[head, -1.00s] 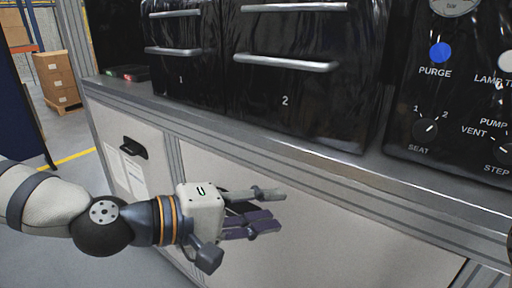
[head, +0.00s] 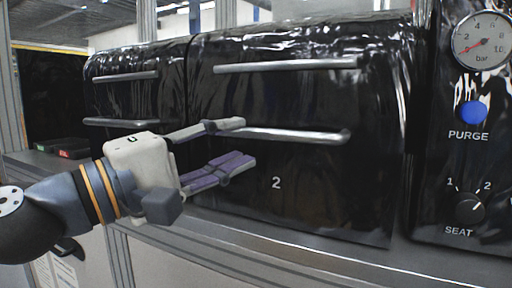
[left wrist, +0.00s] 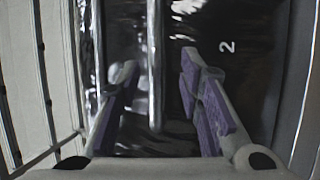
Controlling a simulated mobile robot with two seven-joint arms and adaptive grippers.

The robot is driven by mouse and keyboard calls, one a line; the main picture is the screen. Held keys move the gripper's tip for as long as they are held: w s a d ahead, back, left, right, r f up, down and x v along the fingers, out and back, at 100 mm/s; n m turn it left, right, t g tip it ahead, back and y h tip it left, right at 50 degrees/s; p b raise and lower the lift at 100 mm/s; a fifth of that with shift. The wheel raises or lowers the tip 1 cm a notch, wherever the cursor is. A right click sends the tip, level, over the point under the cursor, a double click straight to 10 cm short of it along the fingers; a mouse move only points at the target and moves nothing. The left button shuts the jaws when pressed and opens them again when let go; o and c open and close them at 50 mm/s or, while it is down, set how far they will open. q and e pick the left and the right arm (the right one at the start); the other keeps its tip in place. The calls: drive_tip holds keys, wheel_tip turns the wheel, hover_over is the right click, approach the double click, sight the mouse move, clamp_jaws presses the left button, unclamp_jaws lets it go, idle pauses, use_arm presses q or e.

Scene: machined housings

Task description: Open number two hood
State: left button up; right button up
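The number two hood (head: 330,205) is a glossy black cover marked "2", closed, in the middle of the head view. It has an upper bar handle (head: 290,66) and a lower bar handle (head: 300,135). My left gripper (head: 243,142) is open and empty in front of the hood, by the left part of the lower bar. In the left wrist view the gripper (left wrist: 157,72) has its purple-padded fingers spread, with the bar (left wrist: 155,60) running between them. I cannot tell whether a finger touches it. My right gripper is in neither view.
Another black hood (head: 125,100) with two bars stands close on the left. On the right is a control panel with a pressure gauge (head: 481,42), a blue PURGE button (head: 473,112) and a SEAT knob (head: 470,208). The bench edge (head: 300,245) runs below the hoods.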

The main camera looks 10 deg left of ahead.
sight(249, 134)
use_arm(q)
drive_tip(key=x, duration=0.5)
drive_tip(key=shift+s+r, duration=0.1)
drive_tip(key=shift+r, duration=0.1)
drive_tip(key=shift+a, duration=0.1)
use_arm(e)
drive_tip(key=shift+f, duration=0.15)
use_arm(q)
drive_tip(key=shift+c, duration=0.5)
